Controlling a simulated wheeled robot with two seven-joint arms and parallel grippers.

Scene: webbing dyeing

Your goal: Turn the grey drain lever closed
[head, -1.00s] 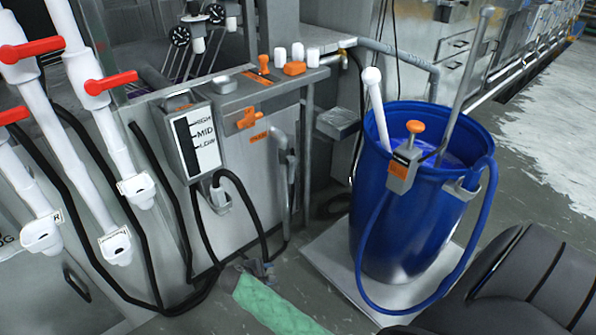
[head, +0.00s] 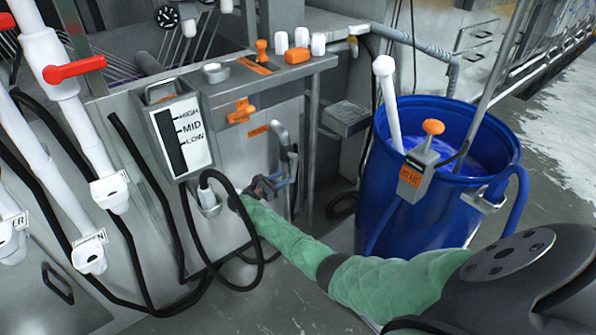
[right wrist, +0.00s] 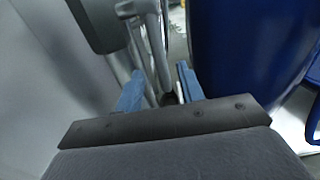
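The grey drain lever (head: 279,136) stands upright on the front of the steel machine, to the right of an orange label. My right gripper (head: 275,183) is just below it, at the end of my green-sleeved arm. In the right wrist view, my right gripper (right wrist: 160,84) has its two blue fingers apart. Grey metal bars, apparently the lever and its pipe (right wrist: 150,42), show between and beyond the fingers. I cannot tell whether the fingers touch them. My left gripper is not in view.
A blue barrel (head: 425,180) with a hose stands close to the right of my arm. A black cable (head: 258,235) loops left of the gripper. A level panel (head: 183,137) and an orange handle (head: 241,111) are on the machine above. White pipes with red valves stand at left.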

